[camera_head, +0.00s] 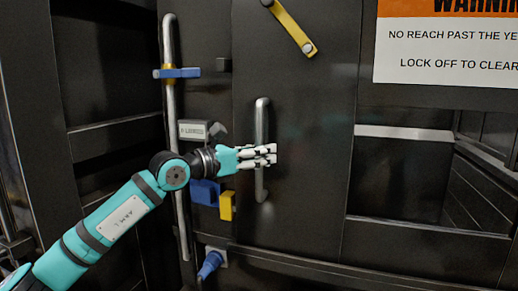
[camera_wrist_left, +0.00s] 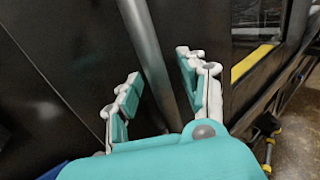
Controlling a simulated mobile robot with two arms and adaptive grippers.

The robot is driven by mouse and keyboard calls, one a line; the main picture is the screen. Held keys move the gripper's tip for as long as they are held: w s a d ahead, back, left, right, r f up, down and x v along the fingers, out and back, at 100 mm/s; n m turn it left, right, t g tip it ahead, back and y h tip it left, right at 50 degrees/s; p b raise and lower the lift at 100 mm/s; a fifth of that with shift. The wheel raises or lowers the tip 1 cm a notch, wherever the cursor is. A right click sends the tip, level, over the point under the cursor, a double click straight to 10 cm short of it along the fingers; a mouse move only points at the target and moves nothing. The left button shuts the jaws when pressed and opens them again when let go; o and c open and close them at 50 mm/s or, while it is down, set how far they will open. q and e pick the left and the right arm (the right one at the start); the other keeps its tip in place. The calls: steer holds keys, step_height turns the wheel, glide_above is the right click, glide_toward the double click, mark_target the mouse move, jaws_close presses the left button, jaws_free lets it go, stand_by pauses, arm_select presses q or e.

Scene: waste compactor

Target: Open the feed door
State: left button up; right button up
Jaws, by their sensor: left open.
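The feed door (camera_head: 310,130) is a dark panel that looks shut, flush with the machine front. Its upright grey bar handle (camera_head: 261,115) is on the door's left side. My left gripper (camera_head: 272,154) is at the middle of this handle, its fingers pointing right across it. In the left wrist view the gripper (camera_wrist_left: 155,92) is open, and the handle bar (camera_wrist_left: 145,45) runs between its two fingers with visible gaps. Whether any part touches the bar is hard to tell. My right gripper is not in view.
A yellow latch bar (camera_head: 292,27) slants at the door's top. A long upright pipe (camera_head: 170,110) with a blue clamp (camera_head: 177,73) stands left. A small labelled box (camera_head: 202,130), blue block (camera_head: 205,193) and yellow tab (camera_head: 226,205) lie near my wrist. A warning sign (camera_head: 445,50) hangs right.

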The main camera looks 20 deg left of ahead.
arm_select(q)
jaws_close()
steer(key=shift+w+d+f, duration=0.2)
steer(key=shift+w, duration=0.05)
stand_by(0.6)
